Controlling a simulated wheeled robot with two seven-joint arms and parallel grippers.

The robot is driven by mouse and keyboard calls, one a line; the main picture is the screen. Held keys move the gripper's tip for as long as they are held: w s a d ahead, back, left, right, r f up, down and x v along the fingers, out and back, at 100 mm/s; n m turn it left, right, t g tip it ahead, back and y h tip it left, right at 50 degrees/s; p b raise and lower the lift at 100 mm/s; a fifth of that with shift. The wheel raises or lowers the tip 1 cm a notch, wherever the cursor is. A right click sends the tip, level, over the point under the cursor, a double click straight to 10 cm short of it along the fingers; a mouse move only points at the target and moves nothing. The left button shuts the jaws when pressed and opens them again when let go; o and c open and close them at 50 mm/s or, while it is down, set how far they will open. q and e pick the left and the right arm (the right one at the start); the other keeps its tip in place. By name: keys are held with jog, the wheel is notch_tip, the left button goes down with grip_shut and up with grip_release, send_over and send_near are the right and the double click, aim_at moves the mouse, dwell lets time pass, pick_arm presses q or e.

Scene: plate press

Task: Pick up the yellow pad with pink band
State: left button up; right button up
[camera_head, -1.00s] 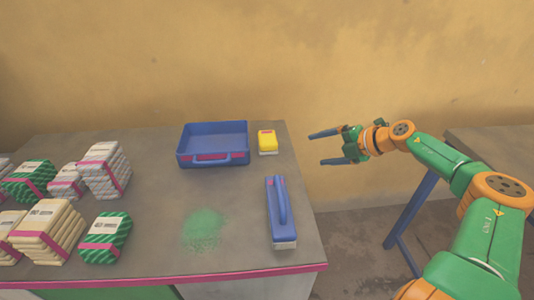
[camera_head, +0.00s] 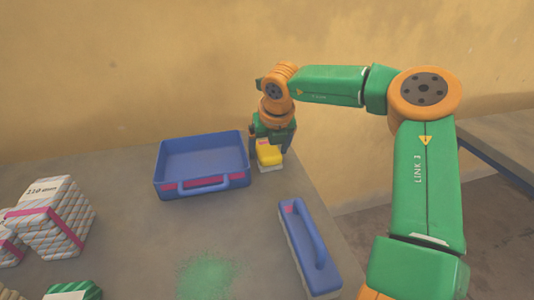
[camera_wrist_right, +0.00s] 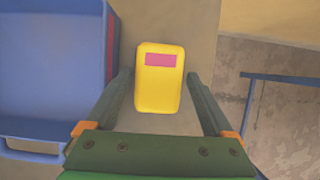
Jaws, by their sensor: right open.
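The yellow pad with pink band (camera_head: 269,156) stands on the table just right of the blue tray, near the table's right edge. In the right wrist view the pad (camera_wrist_right: 158,85) is upright in the picture, with its pink band near the far end. My right gripper (camera_head: 272,145) points down over the pad. Its two open fingers lie on the left and right of the pad, and a gap shows on each side in the wrist view (camera_wrist_right: 160,80). The fingers partly hide the pad in the head view. My left gripper is not in view.
The blue tray (camera_head: 203,189) with a handle is close to the left finger. A blue block with a handle (camera_head: 309,248) lies nearer on the table. A green powder patch (camera_head: 206,275) and stacked banded packs (camera_head: 55,220) are to the left. The table's right edge drops to the floor.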

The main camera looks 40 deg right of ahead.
jog(key=shift+w+d+f, duration=0.1)
jog(key=shift+w+f, duration=0.25)
jog(key=shift+f, duration=0.05)
jog(key=shift+s+r, duration=0.15)
jog(key=c, duration=1.1)
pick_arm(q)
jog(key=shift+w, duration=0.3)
